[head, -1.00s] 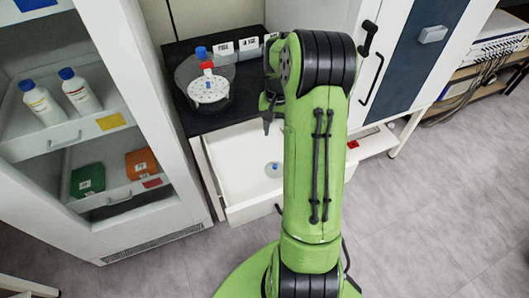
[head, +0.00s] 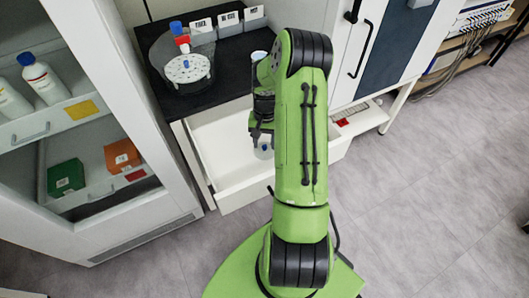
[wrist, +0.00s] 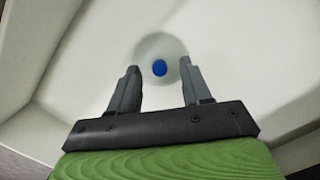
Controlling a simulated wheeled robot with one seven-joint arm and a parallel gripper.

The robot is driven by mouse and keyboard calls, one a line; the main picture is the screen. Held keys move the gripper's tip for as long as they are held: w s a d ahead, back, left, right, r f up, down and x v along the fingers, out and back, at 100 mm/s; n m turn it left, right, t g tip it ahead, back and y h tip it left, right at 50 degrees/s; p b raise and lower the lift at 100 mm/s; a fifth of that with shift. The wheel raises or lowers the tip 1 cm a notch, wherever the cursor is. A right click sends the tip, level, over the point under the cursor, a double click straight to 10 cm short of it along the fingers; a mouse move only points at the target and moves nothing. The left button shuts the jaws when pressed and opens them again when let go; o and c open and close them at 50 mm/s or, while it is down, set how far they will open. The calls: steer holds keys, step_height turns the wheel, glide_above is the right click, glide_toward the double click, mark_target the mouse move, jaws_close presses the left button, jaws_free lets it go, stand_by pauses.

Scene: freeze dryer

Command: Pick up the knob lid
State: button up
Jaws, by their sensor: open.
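The knob lid (head: 264,147), a pale, see-through disc with a blue knob, lies in the open white drawer (head: 232,183). In the wrist view the lid's blue knob (wrist: 160,68) appears centred between my fingertips, with the faint disc around it. My gripper (head: 260,137) is open and empty, pointing down into the drawer above the lid. In the wrist view my gripper (wrist: 160,66) shows a finger on each side of the knob, apart from it. The remaining height above the knob is hard to tell. My arm partly covers the drawer's right side.
A black counter (head: 213,75) above the drawer holds a round clear vessel with a white perforated plate (head: 187,68) and several labelled boxes (head: 229,22). A glass-fronted cabinet (head: 110,90) stands close on the left. A white cabinet with a dark panel (head: 392,45) is on the right.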

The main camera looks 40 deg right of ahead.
steer(key=shift+f, duration=0.75)
steer(key=shift+r, duration=0.15)
jaws_close()
